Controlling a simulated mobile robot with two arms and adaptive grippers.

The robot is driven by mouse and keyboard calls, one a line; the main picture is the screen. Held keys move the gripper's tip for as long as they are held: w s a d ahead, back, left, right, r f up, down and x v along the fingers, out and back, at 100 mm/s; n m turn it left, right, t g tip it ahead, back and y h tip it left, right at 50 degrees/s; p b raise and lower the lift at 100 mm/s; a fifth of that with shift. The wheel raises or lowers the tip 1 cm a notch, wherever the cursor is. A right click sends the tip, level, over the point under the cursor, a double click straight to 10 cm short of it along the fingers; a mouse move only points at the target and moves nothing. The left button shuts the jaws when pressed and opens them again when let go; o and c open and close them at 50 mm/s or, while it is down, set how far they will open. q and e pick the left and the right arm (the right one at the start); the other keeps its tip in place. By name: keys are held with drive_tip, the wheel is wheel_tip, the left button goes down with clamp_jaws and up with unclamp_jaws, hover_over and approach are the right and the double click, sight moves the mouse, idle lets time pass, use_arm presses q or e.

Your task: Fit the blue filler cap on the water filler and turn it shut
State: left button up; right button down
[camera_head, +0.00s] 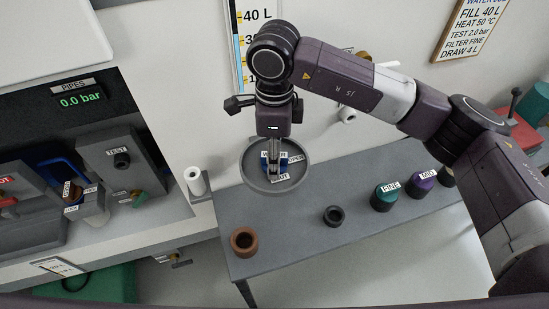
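The water filler (249,175) is a round grey dish on the pale wall, with OPEN and SHUT labels on it. The blue filler cap (283,165) shows at the middle of the dish, partly hidden by my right gripper (271,172). That gripper comes down from above, with its fingers at the cap. I cannot tell whether the fingers are closed on the cap or how far the cap is seated or turned. My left gripper is not in view.
A grey table (290,248) below holds a brown ring (244,241), a black ring (334,215), a green cap marked FINE (384,199) and a purple cap (419,188). A white roll (195,181) stands left of the dish. A control panel (85,110) fills the left side.

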drive_tip(key=shift+f+m+b, duration=0.1)
drive_tip(key=shift+m+b, duration=0.2)
drive_tip(key=shift+m, duration=1.2)
drive_tip(key=m+b, duration=0.1)
drive_tip(key=m, duration=0.2)
drive_tip(key=shift+b, duration=0.3)
drive_tip(key=m+b, duration=0.1)
drive_tip(key=m, duration=0.3)
drive_tip(key=c, duration=1)
unclamp_jaws()
